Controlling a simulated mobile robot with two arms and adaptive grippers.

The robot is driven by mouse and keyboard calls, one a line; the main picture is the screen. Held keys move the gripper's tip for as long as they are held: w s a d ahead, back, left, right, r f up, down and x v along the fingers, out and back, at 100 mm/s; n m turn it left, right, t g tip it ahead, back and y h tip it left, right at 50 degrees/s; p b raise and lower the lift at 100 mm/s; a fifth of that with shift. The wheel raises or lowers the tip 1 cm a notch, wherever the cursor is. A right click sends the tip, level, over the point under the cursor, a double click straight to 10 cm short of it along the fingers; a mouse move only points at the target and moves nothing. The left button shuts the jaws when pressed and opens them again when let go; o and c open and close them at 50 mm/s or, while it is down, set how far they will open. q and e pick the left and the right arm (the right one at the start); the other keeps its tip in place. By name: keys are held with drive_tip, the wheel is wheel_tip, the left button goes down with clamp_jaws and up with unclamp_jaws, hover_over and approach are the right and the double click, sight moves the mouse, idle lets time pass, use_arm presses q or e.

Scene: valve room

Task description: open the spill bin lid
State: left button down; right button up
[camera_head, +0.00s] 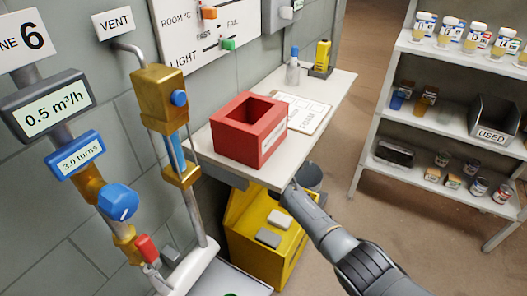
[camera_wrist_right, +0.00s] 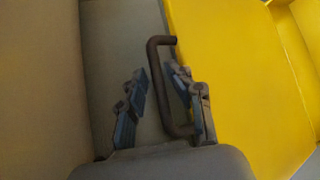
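The yellow spill bin (camera_head: 262,250) stands below the wall shelf in the head view, its upper part partly hidden by the shelf and my right arm. In the right wrist view a yellow surface (camera_wrist_right: 235,70) fills the right side. A dark bracket-shaped handle (camera_wrist_right: 160,85) stands beside it. My right gripper (camera_wrist_right: 157,82) is open, with one blue-grey finger on each side of the handle. The handle is nearer the right finger; I cannot tell whether they touch. In the head view the gripper end (camera_head: 288,192) is at the shelf's front edge, its fingers unclear. My left gripper is not in view.
The shelf (camera_head: 325,105) carries a red open box (camera_head: 250,130), a clipboard (camera_head: 302,112), a bottle (camera_head: 293,68) and a yellow device (camera_head: 321,58). Pipes and a blue valve knob (camera_head: 118,201) are at left. A stocked rack (camera_head: 450,120) stands at right, with clear floor between.

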drive_tip(key=shift+d, duration=0.15)
drive_tip(key=v, duration=1.2)
idle(0.3)
